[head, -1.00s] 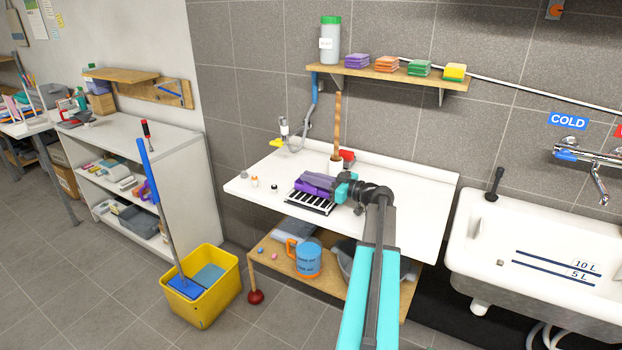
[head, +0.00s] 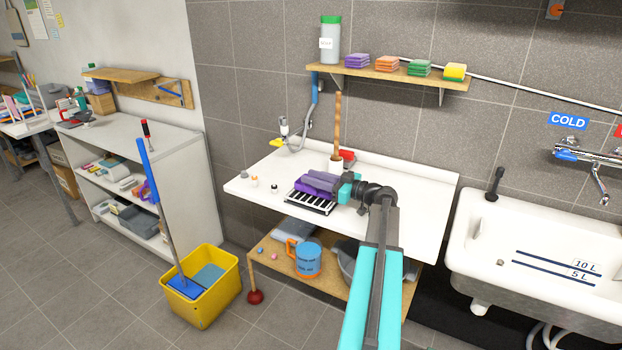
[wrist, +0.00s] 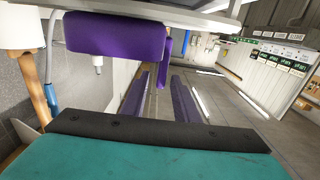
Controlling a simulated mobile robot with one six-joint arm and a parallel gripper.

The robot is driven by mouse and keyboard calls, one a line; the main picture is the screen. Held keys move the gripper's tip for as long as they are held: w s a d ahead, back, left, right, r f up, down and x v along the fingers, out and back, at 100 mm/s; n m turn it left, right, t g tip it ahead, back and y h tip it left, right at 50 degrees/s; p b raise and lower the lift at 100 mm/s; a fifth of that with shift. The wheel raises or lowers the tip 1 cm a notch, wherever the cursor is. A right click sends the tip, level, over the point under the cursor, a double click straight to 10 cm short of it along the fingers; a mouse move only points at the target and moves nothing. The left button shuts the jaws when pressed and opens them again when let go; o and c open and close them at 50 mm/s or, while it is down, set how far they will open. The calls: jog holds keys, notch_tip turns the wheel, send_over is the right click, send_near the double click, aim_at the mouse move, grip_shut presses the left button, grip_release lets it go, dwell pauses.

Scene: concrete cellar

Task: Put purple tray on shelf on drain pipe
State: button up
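My gripper (head: 322,186) reaches left low over the white worktop, above a black-and-white striped rack (head: 310,205). In the wrist view two purple finger bars (wrist: 163,98) stand apart with a clear gap. A broad purple block (wrist: 115,35) shows near them; I cannot tell whether it is part of the gripper or a separate thing. I can make out no clear purple tray. A purple thing (head: 146,190), partly hidden by the mop handle, is on the cabinet shelf. A white pipe stub (head: 480,308) shows under the sink.
A brown pole (head: 337,118) stands behind my gripper near a grey hose (head: 303,140). The wall shelf (head: 400,75) carries a green-lidded jar (head: 330,42) and stacked sponges, one stack purple (head: 356,60). A mop in a yellow bucket (head: 205,300) stands left. The worktop's right part is clear.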

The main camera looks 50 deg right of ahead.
jog(key=b+v, duration=0.3)
jog(key=v, duration=0.8)
jog(key=shift+w, duration=0.1)
